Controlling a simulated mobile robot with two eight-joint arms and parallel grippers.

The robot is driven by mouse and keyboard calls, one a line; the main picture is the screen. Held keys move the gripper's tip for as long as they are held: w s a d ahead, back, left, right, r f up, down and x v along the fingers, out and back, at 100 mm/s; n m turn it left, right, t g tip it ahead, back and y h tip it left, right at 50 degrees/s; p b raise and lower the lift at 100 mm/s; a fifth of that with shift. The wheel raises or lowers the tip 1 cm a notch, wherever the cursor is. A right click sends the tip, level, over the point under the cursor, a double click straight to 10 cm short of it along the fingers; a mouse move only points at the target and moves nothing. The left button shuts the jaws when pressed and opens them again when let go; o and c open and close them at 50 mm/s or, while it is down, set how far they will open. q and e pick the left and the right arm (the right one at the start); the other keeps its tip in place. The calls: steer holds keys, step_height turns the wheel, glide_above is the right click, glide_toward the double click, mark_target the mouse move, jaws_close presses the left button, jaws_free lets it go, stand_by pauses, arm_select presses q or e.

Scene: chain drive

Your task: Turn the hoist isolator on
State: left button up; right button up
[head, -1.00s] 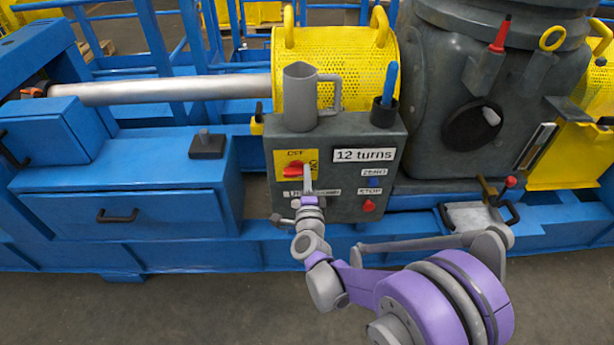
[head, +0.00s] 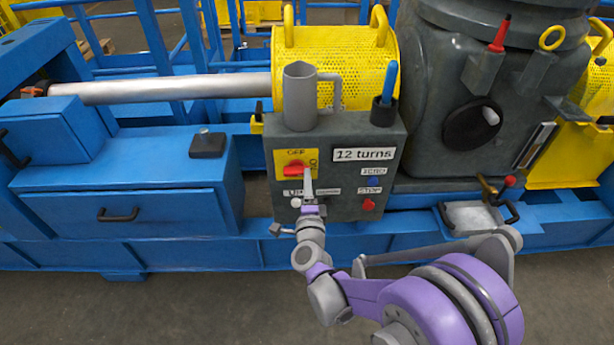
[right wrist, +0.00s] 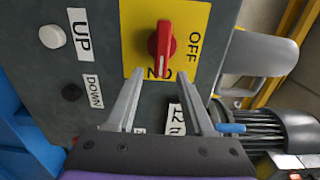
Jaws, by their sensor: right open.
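The hoist isolator is a red rotary handle (head: 295,167) on a yellow plate (head: 281,158) on the front of a grey control box. OFF is printed at the plate's top and ON at its right side. In the right wrist view the red handle (right wrist: 162,45) lies along the line towards the ON mark, across the OFF direction. My right gripper (head: 308,174) is open just in front of the plate's right part. In the wrist view its fingers (right wrist: 163,80) are apart and empty, short of the handle. My left gripper is out of view.
UP (right wrist: 52,36) and DOWN (right wrist: 71,92) buttons sit below the plate. A 12 turns label (head: 364,154), a blue button (head: 374,182) and a red stop button (head: 368,205) are to its right. A grey jug (head: 300,97) and a blue-handled tool (head: 388,85) stand on top.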

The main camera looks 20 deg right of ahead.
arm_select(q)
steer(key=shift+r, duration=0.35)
arm_select(e)
steer(key=v, duration=0.8)
steer(key=s+a+n+g+y, duration=0.4)
steer(key=s+a+n+y, duration=0.3)
steer(key=n, duration=0.7)
steer(key=s+d+f+n+g+h, duration=0.1)
steer(key=s+d+f+n+g, duration=0.25)
steer(key=s, duration=0.55)
steer(key=s+d+f+n+g+h, duration=0.1)
steer(key=s+d+f+n+g, duration=0.3)
steer(key=s, duration=0.5)
arm_select(q)
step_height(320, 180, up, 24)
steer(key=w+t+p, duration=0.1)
steer(key=p, duration=2)
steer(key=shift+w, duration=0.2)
arm_select(e)
step_height(320, 180, up, 25)
steer(key=w, duration=0.1)
steer(key=shift+d, duration=0.25)
